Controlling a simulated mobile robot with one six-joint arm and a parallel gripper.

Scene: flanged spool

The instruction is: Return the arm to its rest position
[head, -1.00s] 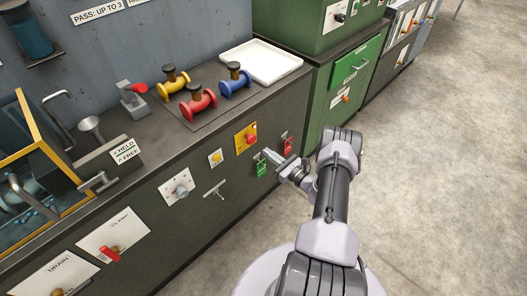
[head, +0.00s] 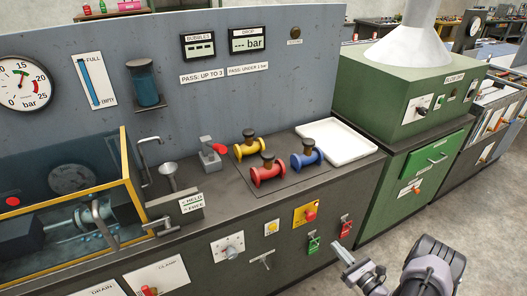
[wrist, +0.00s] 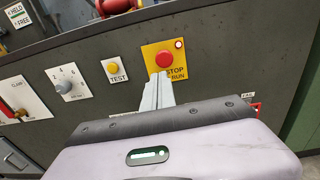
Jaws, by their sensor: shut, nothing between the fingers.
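My gripper (head: 343,254) is at the lower right of the head view, in front of the dark bench's front panel. In the wrist view its fingers (wrist: 158,92) are together with nothing between them. The fingertips overlap the lower edge of the yellow STOP/RUN plate (wrist: 176,48) in that picture, just below its red button (wrist: 165,60). I cannot tell from these frames whether they touch it. My arm comes up from the bottom right of the head view.
Yellow (head: 251,147), red (head: 267,170) and blue (head: 307,155) flanged spools rest on the bench beside a white tray (head: 345,157). Open floor (head: 400,235) lies right of the bench.

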